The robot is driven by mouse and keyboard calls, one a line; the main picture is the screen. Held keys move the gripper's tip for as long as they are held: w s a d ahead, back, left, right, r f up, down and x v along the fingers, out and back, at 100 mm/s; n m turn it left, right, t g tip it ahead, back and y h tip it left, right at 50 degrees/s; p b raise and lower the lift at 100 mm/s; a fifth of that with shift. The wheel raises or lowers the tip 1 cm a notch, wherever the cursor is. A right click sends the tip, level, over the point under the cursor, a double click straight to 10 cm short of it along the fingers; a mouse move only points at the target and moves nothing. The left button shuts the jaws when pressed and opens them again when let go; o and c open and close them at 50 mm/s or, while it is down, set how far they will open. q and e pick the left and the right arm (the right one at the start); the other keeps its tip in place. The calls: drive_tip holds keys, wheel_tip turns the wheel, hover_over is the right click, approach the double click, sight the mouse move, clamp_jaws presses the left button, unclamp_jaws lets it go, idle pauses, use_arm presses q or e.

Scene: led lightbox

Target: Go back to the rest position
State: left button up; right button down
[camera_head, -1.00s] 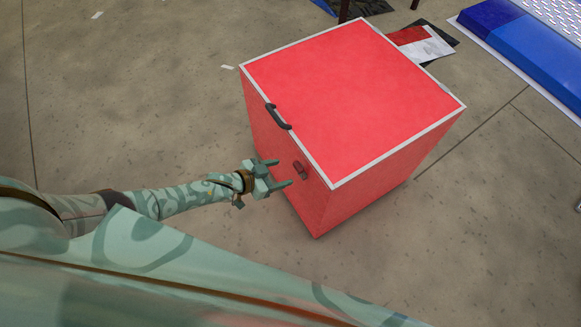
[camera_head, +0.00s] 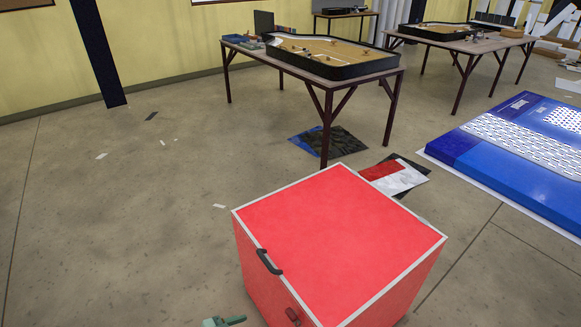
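The red box (camera_head: 330,240) with white top edges stands on the floor at the lower middle of the head view. A dark handle (camera_head: 269,262) is fixed near its left top edge, and a small dark red knob (camera_head: 293,317) shows on its side face below. One pale green finger of a gripper (camera_head: 225,321) shows at the bottom edge, just left of the box and apart from it; the rest of that gripper is cut off, so its opening is hidden. It appears to be my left gripper. My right gripper is not in view.
A table with a tray-like board (camera_head: 330,58) stands behind the box, and a second table (camera_head: 462,42) stands at the back right. A blue mat (camera_head: 490,150) lies at the right. Flat sheets (camera_head: 395,177) lie behind the box.

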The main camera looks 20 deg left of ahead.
use_arm(q)
drive_tip(key=a+f+m+y, duration=0.1)
drive_tip(key=a+f+y, duration=0.3)
drive_tip(key=a, duration=0.2)
drive_tip(key=s+a+f+n+g+y, duration=0.1)
drive_tip(key=s+a+f+g+y, duration=0.25)
drive_tip(key=s+f, duration=0.65)
drive_tip(key=s+d+f+n+g, duration=0.1)
drive_tip(key=s+d+g, duration=0.1)
drive_tip(key=s, duration=0.8)
drive_tip(key=s+d+f+n+g, duration=0.1)
drive_tip(key=s+d+f+g, duration=0.1)
drive_tip(key=s, duration=0.8)
drive_tip(key=s+d+f+n+g, duration=0.1)
drive_tip(key=s+d+g, duration=0.1)
drive_tip(key=s, duration=0.8)
drive_tip(key=shift+d+f+n, duration=0.4)
drive_tip(key=shift+d, duration=0.35)
